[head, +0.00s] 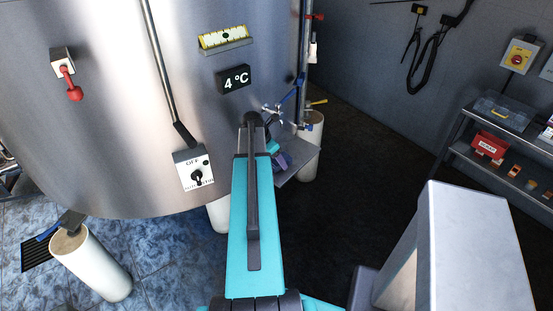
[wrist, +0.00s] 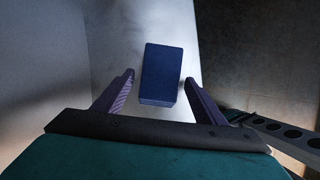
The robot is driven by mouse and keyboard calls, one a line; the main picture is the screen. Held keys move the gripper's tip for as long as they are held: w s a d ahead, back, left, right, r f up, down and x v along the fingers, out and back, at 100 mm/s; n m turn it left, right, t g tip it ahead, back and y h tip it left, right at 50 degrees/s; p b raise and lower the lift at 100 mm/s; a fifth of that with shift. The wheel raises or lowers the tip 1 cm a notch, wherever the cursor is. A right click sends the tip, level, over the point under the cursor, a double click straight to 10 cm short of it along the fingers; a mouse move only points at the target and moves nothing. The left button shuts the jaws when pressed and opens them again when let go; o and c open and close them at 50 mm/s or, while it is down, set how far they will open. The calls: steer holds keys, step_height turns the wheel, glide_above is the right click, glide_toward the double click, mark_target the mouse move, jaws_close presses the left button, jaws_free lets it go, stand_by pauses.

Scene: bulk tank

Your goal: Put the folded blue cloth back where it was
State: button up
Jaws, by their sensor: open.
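The folded blue cloth (wrist: 161,72) is a dark blue block in the middle of the wrist view, on a pale grey surface (wrist: 182,20). My gripper (wrist: 159,80) is open, with one purple finger on each side of the cloth's near end. The cloth appears just beyond the fingertips, and I cannot tell whether they touch it. In the head view my arm reaches to a small grey shelf (head: 299,168) beside the tank, and it hides most of my gripper.
The steel tank (head: 110,90) fills the left, with a switch box (head: 193,169) and a 4 °C display (head: 233,79). A valve with a blue handle (head: 291,95) is close above the shelf. A rack (head: 455,150) stands at right. The dark floor (head: 350,180) between is clear.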

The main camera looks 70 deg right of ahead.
steer(key=shift+r, duration=0.15)
steer(key=b+v, duration=0.2)
steer(key=v, duration=1)
stand_by(1.0)
